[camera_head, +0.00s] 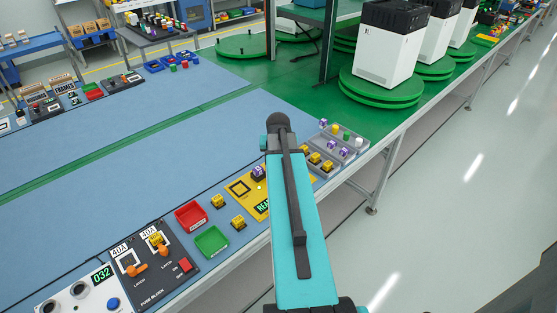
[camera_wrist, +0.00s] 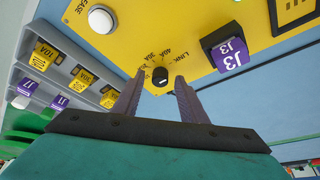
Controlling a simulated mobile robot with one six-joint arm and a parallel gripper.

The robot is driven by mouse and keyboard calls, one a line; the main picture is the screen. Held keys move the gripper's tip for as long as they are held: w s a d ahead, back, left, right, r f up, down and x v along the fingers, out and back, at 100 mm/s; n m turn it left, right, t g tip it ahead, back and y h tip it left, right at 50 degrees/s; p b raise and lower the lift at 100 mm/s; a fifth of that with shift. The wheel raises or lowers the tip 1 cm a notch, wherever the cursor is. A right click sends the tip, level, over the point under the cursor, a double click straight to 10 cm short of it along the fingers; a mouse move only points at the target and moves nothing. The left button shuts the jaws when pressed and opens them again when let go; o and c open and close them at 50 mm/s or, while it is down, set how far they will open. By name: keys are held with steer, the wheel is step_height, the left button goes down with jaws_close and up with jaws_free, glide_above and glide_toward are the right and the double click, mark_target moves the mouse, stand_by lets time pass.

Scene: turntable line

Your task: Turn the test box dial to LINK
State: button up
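The yellow test box (camera_wrist: 140,35) fills the top of the wrist view. Its black dial (camera_wrist: 160,76) has a small pale mark and is ringed by printed labels, with LINK, 40A and 30A readable. I cannot tell surely which label the dial points at. My gripper (camera_wrist: 160,80) is open, with one finger on each side of the dial; I cannot tell if either touches it. A purple J3 block (camera_wrist: 229,54) sits on the box. In the head view the test box (camera_head: 238,187) is partly hidden by my arm, which also hides the dial and gripper.
A white round button (camera_wrist: 101,20) is on the box. A grey compartment tray (camera_wrist: 88,62) with yellow and purple blocks stands beside it. In the head view, a red tray (camera_head: 191,216), a green tray (camera_head: 211,241) and a fuse block (camera_head: 160,270) lie left of the box.

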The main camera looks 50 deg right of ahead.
steer(key=shift+r, duration=0.2)
steer(key=b+v, duration=0.1)
steer(key=v, duration=1.2)
steer(key=shift+s+a+r+b, duration=0.15)
steer(key=shift+b, duration=0.25)
stand_by(0.5)
